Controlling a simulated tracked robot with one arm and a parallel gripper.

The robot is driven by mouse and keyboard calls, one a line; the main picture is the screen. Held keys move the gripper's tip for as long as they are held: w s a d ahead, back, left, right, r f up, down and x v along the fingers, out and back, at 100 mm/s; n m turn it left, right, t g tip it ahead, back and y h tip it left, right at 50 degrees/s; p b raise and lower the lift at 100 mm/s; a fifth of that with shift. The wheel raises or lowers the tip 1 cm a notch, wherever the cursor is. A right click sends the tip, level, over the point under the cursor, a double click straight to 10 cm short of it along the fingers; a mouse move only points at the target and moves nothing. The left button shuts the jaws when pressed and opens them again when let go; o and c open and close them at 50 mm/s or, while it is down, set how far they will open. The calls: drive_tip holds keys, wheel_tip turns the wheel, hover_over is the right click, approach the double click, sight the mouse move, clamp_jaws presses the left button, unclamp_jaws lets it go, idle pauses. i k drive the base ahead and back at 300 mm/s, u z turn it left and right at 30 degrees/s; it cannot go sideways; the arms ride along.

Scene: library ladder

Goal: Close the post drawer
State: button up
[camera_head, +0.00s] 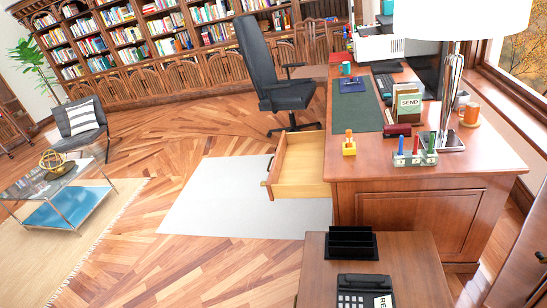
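The post drawer (301,165) is pulled out from the left side of the wooden desk (405,205), below the desktop. It is light wood inside and looks empty where I can see into it. A dark handle (266,170) is on its left-facing front. My gripper is not in view.
A dark office chair (275,85) stands behind the drawer. A pale mat (215,205) lies on the floor left of it. A small table (415,270) with a phone (364,291) and black tray stands in front. A glass table (60,190) is far left. Wooden floor between is clear.

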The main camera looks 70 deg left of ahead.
sight(296, 171)
drive_tip(key=u, duration=0.1)
drive_tip(key=k, duration=0.2)
drive_tip(key=u, duration=2.7)
drive_tip(key=i, duration=2.2)
drive_tip(key=z, duration=1.55)
